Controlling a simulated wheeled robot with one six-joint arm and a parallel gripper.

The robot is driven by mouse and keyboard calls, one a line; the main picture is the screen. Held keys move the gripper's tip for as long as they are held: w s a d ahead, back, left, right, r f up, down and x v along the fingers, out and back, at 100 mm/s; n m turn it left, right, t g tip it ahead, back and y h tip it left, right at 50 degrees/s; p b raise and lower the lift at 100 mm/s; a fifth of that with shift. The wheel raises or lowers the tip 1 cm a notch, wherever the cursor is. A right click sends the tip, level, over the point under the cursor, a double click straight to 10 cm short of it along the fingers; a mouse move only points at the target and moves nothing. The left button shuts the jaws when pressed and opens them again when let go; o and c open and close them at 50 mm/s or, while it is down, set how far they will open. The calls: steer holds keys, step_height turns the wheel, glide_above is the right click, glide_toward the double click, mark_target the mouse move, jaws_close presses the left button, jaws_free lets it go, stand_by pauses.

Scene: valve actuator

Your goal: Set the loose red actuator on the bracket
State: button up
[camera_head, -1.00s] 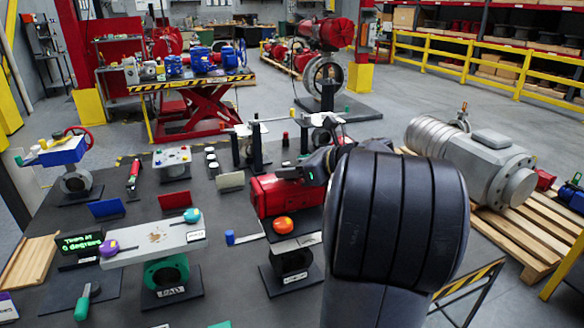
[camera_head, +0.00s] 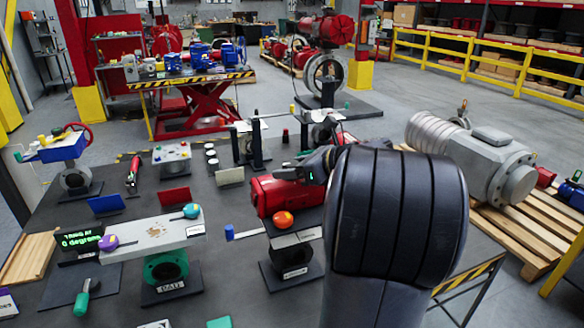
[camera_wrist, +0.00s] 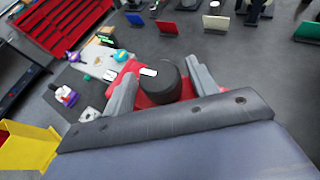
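The loose red actuator (camera_head: 275,194) shows left of my forearm, its right part hidden by my arm. In the wrist view its red body (camera_wrist: 150,98) carries a black round top between the fingers. My gripper (camera_wrist: 162,66) has one finger on each side of that top and appears shut on the actuator; the exact contact is hidden. A dark valve stand with a flat top, perhaps the bracket (camera_head: 292,256), stands in front of the actuator. An orange knob (camera_head: 283,219) shows at its top.
A pale plate (camera_head: 153,233) with purple and teal knobs sits on the green PAD stand (camera_head: 166,267) at left. A green display (camera_head: 80,240) reads 0 degrees. A blue-ended lever (camera_head: 230,232) juts out left of the bracket. A grey machine (camera_head: 482,160) lies on a pallet at right.

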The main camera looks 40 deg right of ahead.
steer(key=shift+o, duration=0.6)
steer(key=shift+f, duration=0.25)
steer(key=b+v, duration=0.1)
steer(key=v, duration=1)
steer(key=shift+b, duration=0.3)
steer(key=shift+a+r, duration=0.1)
steer(key=p+x, duration=0.1)
steer(key=x, duration=0.9)
steer(key=shift+w+p, duration=0.35)
steer(key=shift+w, duration=0.05)
steer(key=shift+r, duration=0.25)
steer(key=shift+f, duration=0.1)
